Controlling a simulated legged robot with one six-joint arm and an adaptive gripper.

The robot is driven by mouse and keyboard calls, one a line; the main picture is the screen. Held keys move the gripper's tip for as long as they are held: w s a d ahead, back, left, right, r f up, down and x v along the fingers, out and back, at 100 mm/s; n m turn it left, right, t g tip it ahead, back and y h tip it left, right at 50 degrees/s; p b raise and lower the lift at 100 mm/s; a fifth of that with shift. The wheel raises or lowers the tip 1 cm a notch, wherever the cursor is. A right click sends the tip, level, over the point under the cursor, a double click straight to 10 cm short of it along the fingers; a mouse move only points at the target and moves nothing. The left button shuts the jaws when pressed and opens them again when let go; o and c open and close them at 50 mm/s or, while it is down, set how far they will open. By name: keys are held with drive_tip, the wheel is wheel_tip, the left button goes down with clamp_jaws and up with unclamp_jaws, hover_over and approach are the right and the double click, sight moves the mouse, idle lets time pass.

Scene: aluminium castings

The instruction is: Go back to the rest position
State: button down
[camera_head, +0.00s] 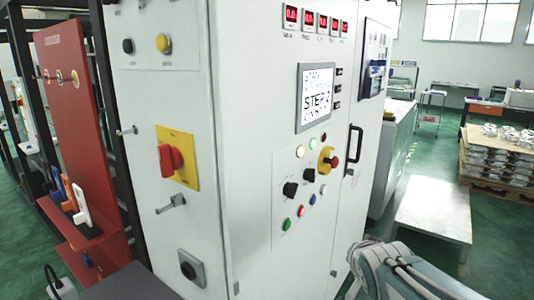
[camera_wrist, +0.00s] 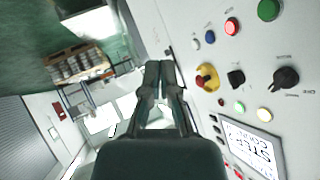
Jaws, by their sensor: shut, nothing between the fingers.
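My gripper (camera_wrist: 161,72) shows in the wrist view, its two dark fingers brought together with nothing between them. The fingers are in front of the edge of the white control cabinet, apart from the buttons as far as I can tell. In the head view my arm (camera_head: 392,270) shows at the bottom right, in front of the cabinet (camera_head: 245,110); I cannot make out the gripper there. The cabinet's screen (camera_head: 316,97) reads "STEP 2". Below it is a red emergency button on yellow (camera_head: 327,160), which also shows in the wrist view (camera_wrist: 207,78).
A red-handled switch (camera_head: 172,159) and a key or latch (camera_head: 172,203) stick out from the cabinet's left face. A red panel (camera_head: 72,110) stands at left. A pale low table (camera_head: 432,208) and a pallet of castings (camera_head: 490,185) are at right, with green floor between.

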drive_tip(key=s+a+f+n+g, duration=0.1)
drive_tip(key=s+n+g, duration=0.1)
drive_tip(key=s, duration=0.8)
drive_tip(key=s+a+f+n+g+y, duration=0.1)
drive_tip(key=s+a+f+n+g, duration=0.1)
drive_tip(key=s, duration=0.8)
drive_tip(key=shift+s+a+n+g, duration=0.2)
drive_tip(key=shift+n+g, duration=0.5)
drive_tip(key=shift+n, duration=0.4)
drive_tip(key=shift+w, duration=0.1)
